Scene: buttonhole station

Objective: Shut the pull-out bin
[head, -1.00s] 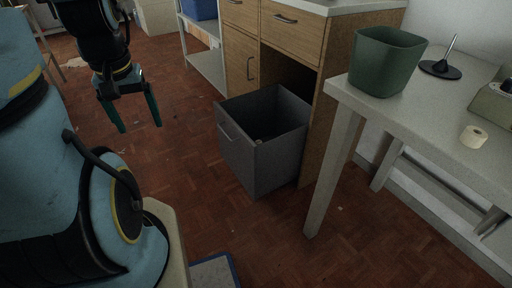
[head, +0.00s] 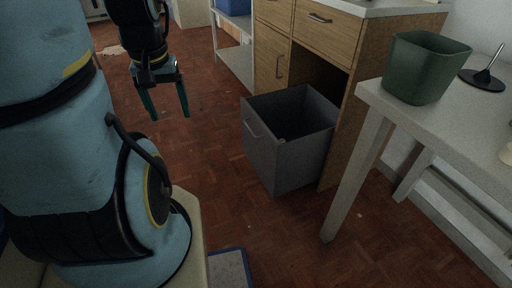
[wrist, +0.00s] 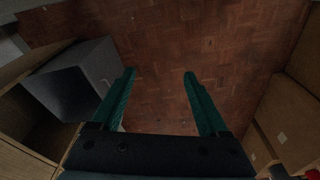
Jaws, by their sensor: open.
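The pull-out bin (head: 272,158) is a grey open-topped box with a bar handle (head: 252,128) on its front. It stands pulled out from the wooden cabinet (head: 330,82), with a dark opening behind it. The bin also shows at the left of the wrist view (wrist: 92,66), its inside dark. My gripper (head: 168,116) hangs above the floor, left of the bin in the head view and apart from it. Its two green fingers are spread and empty; they also show in the wrist view (wrist: 160,72).
A grey table (head: 445,112) at the right carries a green container (head: 425,70) and a black-based stand (head: 483,80). Its front leg stands right of the bin. A metal shelf (head: 236,62) with a blue box (head: 234,6) is behind. The tiled floor (head: 215,165) before the bin is clear.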

